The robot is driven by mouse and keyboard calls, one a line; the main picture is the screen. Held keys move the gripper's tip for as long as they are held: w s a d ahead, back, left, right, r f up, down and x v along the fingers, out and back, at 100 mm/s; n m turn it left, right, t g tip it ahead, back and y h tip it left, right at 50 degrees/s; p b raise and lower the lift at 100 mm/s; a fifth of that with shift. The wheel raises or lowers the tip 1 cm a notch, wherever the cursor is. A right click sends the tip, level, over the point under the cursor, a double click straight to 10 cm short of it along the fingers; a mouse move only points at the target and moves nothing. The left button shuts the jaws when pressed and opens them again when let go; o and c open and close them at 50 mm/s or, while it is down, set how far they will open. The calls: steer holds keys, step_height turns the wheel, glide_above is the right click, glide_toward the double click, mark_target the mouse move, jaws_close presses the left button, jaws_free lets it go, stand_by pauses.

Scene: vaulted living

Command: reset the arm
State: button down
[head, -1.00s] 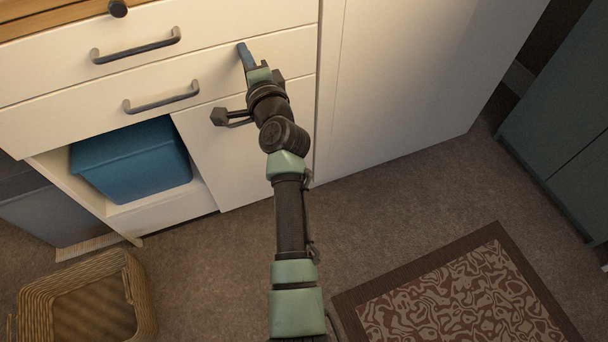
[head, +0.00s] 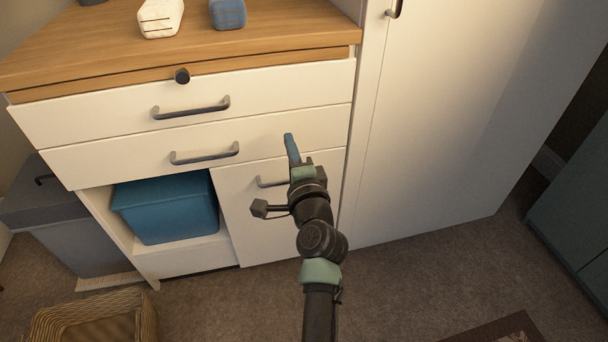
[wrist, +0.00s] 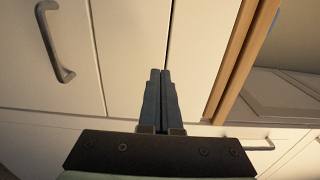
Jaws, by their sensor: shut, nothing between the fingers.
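My arm (head: 320,290) reaches up from the bottom of the head view toward a white cabinet. My gripper (head: 289,138) is at its end, in front of the cabinet's drawer and door fronts, with its blue fingers pointing up in the picture. In the wrist view my gripper (wrist: 160,73) shows its two fingers side by side, closed together with nothing between them. I cannot tell whether the fingertips touch the cabinet front.
The white cabinet has drawers with dark handles (head: 205,153) and a wooden top (head: 110,45) holding a white item (head: 160,18) and a blue item (head: 228,13). A blue bin (head: 168,208) sits in its open shelf. A wicker basket (head: 92,318) stands at lower left. Carpet (head: 430,270) lies open at right.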

steer(key=p+v, duration=0.1)
steer(key=v, duration=0.5)
steer(key=shift+s, duration=0.3)
steer(key=s+r+n+t, duration=0.2)
steer(key=r+n, duration=0.3)
steer(key=r, duration=0.9)
steer(key=s+r+n+t, duration=0.25)
steer(key=r+n, duration=0.35)
steer(key=r, duration=0.8)
steer(key=s+d+r+n+t+h, duration=0.2)
steer(key=s+r+t+h, duration=0.1)
steer(key=s+r, duration=0.6)
steer(key=s+d+r+n+t+h, duration=0.1)
steer(key=s+r+n+t+h, duration=0.15)
steer(key=s+r, duration=0.65)
step_height(320, 180, up, 37)
steer(key=w+p, duration=0.3)
steer(key=p, duration=3.4)
steer(key=shift+m, duration=0.35)
